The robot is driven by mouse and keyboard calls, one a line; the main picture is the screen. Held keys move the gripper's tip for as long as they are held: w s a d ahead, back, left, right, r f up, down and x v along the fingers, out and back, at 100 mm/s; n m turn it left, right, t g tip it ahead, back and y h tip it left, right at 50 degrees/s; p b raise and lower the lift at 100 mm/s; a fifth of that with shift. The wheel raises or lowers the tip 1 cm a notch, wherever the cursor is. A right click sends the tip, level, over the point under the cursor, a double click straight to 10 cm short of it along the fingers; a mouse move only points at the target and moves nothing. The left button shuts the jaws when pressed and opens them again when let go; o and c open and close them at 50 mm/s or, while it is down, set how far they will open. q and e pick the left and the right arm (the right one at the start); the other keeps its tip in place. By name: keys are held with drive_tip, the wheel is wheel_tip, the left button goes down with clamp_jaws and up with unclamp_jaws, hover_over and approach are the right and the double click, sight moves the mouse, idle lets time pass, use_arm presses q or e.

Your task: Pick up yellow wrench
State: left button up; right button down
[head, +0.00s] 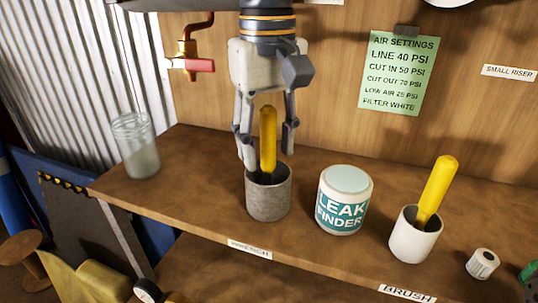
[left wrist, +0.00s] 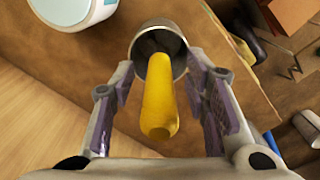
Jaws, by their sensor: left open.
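A yellow handle, the yellow wrench (head: 268,135), stands upright in a grey cup (head: 268,199) on the wooden shelf. The part inside the cup is hidden. My left gripper (head: 267,152) comes down from above, open, with one finger on each side of the handle. In the left wrist view the yellow handle (left wrist: 159,105) lies between the open fingers (left wrist: 161,85), with gaps on both sides. The cup (left wrist: 151,35) opens just beyond the fingertips. My right gripper is not in view.
A white Leak Finder tub (head: 345,199) stands right of the grey cup. A white cup (head: 413,240) with another yellow handle (head: 438,185) stands further right, behind a BRUSH label (head: 407,293). A glass jar (head: 136,147) is at left, below a red-handled tap (head: 190,64).

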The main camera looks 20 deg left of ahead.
use_arm(q)
drive_tip(key=shift+r, duration=0.1)
clamp_jaws()
